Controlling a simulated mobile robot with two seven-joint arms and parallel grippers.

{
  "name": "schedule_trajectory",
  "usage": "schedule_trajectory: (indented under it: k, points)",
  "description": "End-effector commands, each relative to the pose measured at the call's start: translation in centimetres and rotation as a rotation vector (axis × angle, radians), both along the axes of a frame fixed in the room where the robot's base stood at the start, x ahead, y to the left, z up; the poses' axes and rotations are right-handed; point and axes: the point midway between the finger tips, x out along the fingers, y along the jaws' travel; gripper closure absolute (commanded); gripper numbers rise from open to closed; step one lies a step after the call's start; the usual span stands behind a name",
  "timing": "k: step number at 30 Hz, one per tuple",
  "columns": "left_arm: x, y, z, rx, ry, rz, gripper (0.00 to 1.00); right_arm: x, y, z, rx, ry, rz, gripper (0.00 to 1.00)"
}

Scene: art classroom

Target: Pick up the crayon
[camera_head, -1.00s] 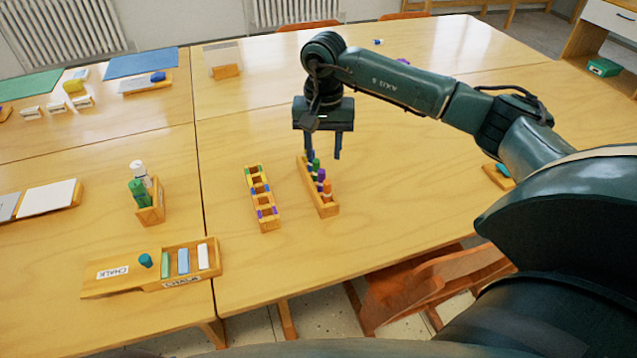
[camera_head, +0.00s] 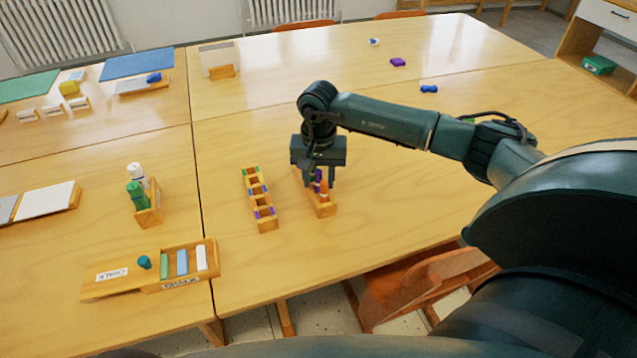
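A narrow wooden crayon holder (camera_head: 325,210) stands on the table. An orange crayon (camera_head: 324,187) and a purple crayon (camera_head: 318,174) stand upright in it near its front end. My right gripper (camera_head: 319,184) points down over the holder. Its two fingers are apart, one on each side of the crayons. I cannot tell whether a finger touches a crayon. The gripper hides the back part of the holder and any crayons there. My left gripper is not in view.
A second wooden rack (camera_head: 267,224) with empty slots and coloured bands stands close to the left. A chalk tray (camera_head: 210,263) and a wooden holder with bottles (camera_head: 151,211) are further left. A wooden chair (camera_head: 420,283) is at the table's front edge.

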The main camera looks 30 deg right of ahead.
Motion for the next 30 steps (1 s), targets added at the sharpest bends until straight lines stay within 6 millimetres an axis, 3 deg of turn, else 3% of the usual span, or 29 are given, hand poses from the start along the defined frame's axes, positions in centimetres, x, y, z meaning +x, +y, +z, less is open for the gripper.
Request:
schedule_trajectory:
  k: [13, 23, 26, 30]
  points:
    - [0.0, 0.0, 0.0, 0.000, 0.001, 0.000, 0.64, 0.0, 0.0, 0.0, 0.000, 0.000, 0.000, 0.99]
    - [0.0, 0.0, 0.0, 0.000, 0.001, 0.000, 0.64, 0.0, 0.0, 0.2, 0.000, -0.001, 0.000, 1.00]
    - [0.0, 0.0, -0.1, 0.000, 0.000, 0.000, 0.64, 0.1, 0.0, 0.9, 0.000, -0.004, 0.000, 1.00]
    - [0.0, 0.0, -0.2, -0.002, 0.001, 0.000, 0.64, 0.1, 0.0, 3.4, 0.000, -0.005, 0.001, 1.00]
